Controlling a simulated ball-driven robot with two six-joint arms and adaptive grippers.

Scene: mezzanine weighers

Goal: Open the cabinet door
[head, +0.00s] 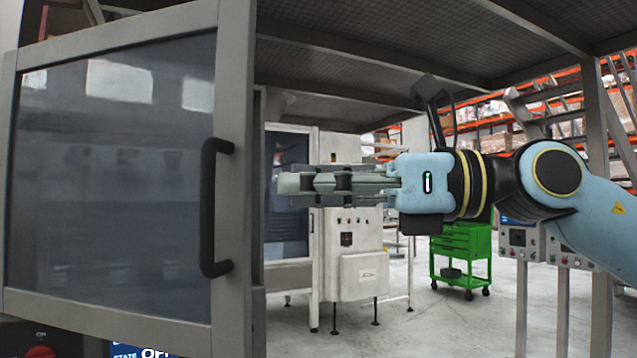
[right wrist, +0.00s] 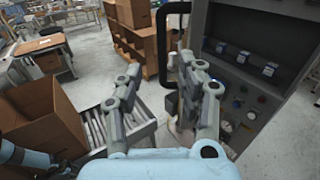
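The cabinet door (head: 110,180) fills the left of the head view, a dark glass pane in a grey frame. I see no clear gap showing it open. Its black, upright bar handle (head: 209,210) is on the door's right side. My right gripper (head: 290,183) points left at about the handle's upper half, apart from it to the right. In the right wrist view its two fingers (right wrist: 160,78) are spread and empty, with the black handle (right wrist: 162,45) just beyond the tips, toward the right finger.
Behind my right gripper stand a pale machine (head: 350,235) and a green tool cart (head: 462,250). A mesh ceiling on beams is overhead. The right wrist view shows a panel with knobs (right wrist: 245,100), a cardboard box (right wrist: 45,115) and a roller conveyor (right wrist: 97,128).

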